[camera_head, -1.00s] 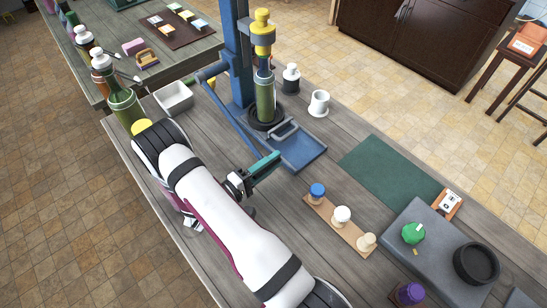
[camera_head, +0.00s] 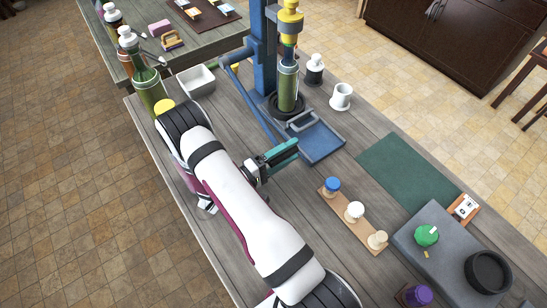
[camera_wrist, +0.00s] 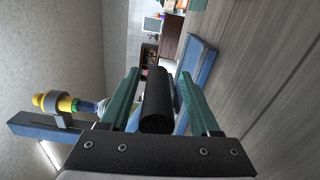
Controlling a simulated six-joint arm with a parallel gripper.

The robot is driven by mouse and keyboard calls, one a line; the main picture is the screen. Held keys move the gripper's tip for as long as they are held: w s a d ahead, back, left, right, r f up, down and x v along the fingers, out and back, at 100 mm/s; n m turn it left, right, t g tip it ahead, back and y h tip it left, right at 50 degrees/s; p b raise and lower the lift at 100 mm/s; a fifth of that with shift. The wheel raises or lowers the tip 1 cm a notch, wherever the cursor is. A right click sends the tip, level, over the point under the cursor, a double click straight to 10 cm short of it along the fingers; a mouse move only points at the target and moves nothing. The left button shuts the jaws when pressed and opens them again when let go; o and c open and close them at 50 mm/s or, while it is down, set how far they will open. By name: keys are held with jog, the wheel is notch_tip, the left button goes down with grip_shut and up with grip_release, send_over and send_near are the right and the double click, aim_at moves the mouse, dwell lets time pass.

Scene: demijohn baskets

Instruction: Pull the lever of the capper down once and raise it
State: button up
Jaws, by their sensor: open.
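The capper is a blue column (camera_head: 264,50) with a yellow head (camera_head: 290,22) at the top middle of the head view. A green bottle (camera_head: 288,88) stands upright under the head, on a black round base. The lever (camera_head: 255,107) is a blue bar slanting from the column down toward my gripper (camera_head: 280,154). In the wrist view, a black cylindrical grip (camera_wrist: 156,100), seemingly the lever's end, lies between my two open teal fingers (camera_wrist: 162,100). Gaps show on both sides of it. The yellow head also shows in the wrist view (camera_wrist: 55,103).
A blue tray (camera_head: 318,142) lies just beyond my gripper. A wooden strip with several stoppers (camera_head: 355,220), a green mat (camera_head: 405,172) and a grey slab (camera_head: 450,255) lie to the right.

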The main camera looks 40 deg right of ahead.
jog(key=a, duration=1.6)
jog(key=shift+d, duration=0.1)
jog(key=shift+r, duration=0.1)
jog(key=s+d+r+m+g+y, duration=0.1)
jog(key=s+r+m+g+y, duration=0.45)
jog(key=s+r+y, duration=0.55)
jog(key=s+a+r+m+t+y, duration=0.1)
jog(key=s+a+r+t+y, duration=0.4)
jog(key=s+a+y, duration=0.3)
jog(key=shift+a+r+y, duration=0.35)
jog(key=shift+a+y, duration=0.05)
jog(key=shift+a, duration=0.2)
